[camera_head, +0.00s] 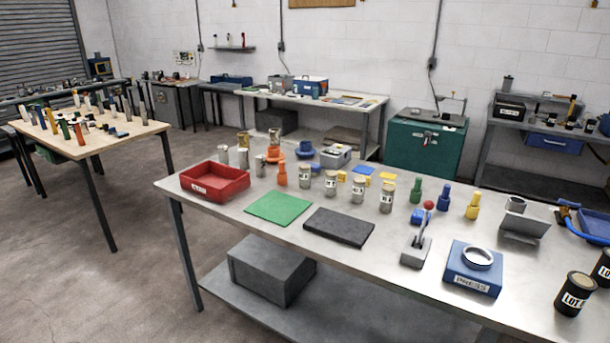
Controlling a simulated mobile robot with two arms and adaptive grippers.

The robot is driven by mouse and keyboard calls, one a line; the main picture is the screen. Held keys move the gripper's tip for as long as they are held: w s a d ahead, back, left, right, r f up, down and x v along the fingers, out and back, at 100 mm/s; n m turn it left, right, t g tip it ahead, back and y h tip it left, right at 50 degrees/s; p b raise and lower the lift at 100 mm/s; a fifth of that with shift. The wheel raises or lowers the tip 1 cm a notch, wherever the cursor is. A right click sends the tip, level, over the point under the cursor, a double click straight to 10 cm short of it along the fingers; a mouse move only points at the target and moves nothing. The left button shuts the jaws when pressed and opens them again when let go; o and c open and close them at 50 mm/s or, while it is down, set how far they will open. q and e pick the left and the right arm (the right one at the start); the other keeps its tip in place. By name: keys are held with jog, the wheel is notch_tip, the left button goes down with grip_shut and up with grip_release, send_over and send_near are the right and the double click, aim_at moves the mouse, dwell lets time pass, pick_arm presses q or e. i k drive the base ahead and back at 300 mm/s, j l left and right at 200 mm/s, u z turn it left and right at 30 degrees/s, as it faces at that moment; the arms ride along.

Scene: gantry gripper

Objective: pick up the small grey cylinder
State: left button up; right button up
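Several small grey cylinders stand on the metal table. At the back left, behind the red tray, are a short one (224,155), one beside it (243,158) and a slim plain one (260,164). A row of labelled grey-beige cylinders (330,184) stands upright behind the dark mat. I cannot tell which single one the task names. Neither of my grippers shows in the head view.
The metal table (330,275) also holds a red tray (215,183), a green mat (278,207), a dark mat (339,227), a red-knobbed lever (418,243), a blue press block (473,270) and black lot cans (574,294). A wooden table (110,143) stands left.

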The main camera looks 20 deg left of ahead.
aim_at(304, 169)
jog(key=i+j, duration=0.1)
jog(key=i, duration=0.65)
jog(key=i+j, duration=0.1)
jog(key=i, duration=0.6)
